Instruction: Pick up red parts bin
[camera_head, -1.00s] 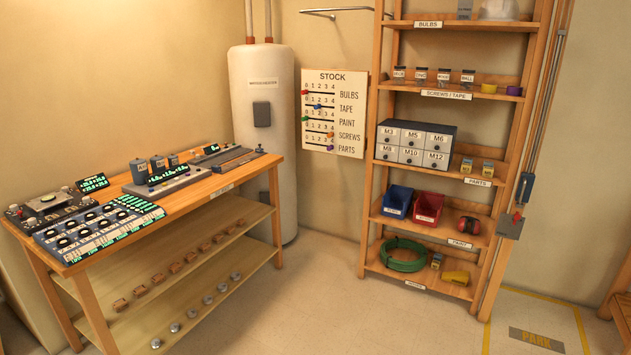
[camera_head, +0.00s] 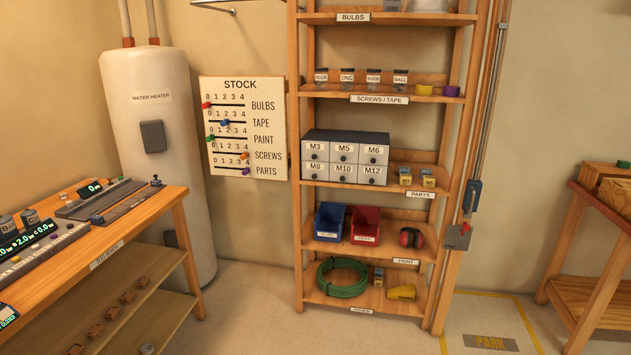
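The red parts bin (camera_head: 366,225) sits on the second shelf from the bottom of the wooden rack, above the shelf lip marked PAINT. It is open at the top, with a small white label on its front that is too small to read surely. A blue bin (camera_head: 329,222) stands close on its left. Red earmuffs (camera_head: 411,237) lie to its right on the same shelf. Neither of my grippers is in view.
The rack (camera_head: 299,210) stands against the back wall. A workbench (camera_head: 150,222) with instruments is at the left, before the water heater (camera_head: 152,110). Another wooden table (camera_head: 590,285) is at the right. The floor (camera_head: 260,325) before the rack looks clear.

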